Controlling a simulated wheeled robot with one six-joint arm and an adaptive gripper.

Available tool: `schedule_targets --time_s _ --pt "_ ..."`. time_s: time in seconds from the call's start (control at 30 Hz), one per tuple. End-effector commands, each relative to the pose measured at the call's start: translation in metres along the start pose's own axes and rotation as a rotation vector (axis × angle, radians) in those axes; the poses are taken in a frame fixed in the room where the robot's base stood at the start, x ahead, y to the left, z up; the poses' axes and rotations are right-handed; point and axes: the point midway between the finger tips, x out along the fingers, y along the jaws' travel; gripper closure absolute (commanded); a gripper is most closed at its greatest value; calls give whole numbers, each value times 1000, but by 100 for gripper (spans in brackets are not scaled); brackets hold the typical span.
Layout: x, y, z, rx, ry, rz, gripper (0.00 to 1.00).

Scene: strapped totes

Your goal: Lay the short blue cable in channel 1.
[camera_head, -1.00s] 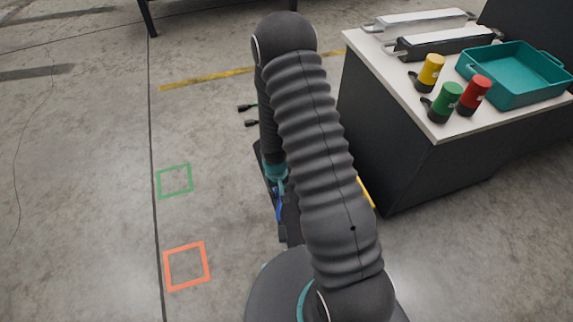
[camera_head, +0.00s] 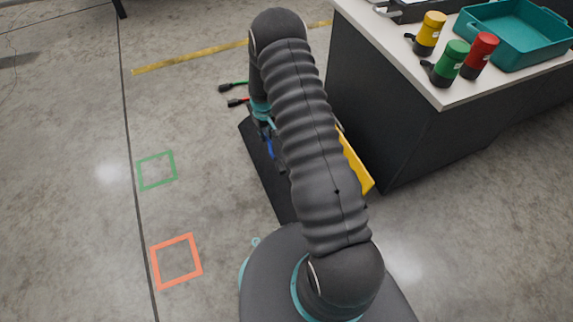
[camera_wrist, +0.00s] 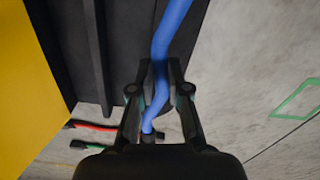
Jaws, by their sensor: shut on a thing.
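The short blue cable (camera_wrist: 168,35) runs up through the middle of the wrist view, between the fingers of my gripper (camera_wrist: 157,75). My gripper is shut on it. In the head view a small piece of the blue cable (camera_head: 269,147) shows beside my arm. The dark channel board (camera_head: 262,170) lies on the floor, partly hidden by my arm. Its dark ridges (camera_wrist: 94,45) show in the wrist view beneath the cable. I cannot tell which channel is channel 1, or whether the cable touches the board.
Green (camera_head: 233,86) and red (camera_head: 238,102) cable ends lie on the floor past the board. A yellow panel (camera_head: 356,165) stands beside the board, next to a dark cabinet (camera_head: 385,120). Its top holds cups and a teal tote (camera_head: 515,45). Floor on the left is clear, with green and orange painted squares.

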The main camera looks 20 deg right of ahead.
Motion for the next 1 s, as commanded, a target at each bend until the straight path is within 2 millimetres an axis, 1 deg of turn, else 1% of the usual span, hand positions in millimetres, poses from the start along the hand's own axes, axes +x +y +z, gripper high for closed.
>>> schedule_targets --time_s 0.03,0.3,0.4,0.5,0.6,0.73,0.9,1.0 --pt "6 3 11 3 -4 -1 100" --pt "38 21 61 4 -3 -1 100" --pt "48 27 76 4 -1 -1 100" --pt "55 31 86 2 0 0 100" --pt "58 32 92 2 -1 0 100" --pt "65 33 93 1 0 0 100" --pt "88 32 93 1 -1 0 100" --pt "98 32 93 1 -1 0 100"
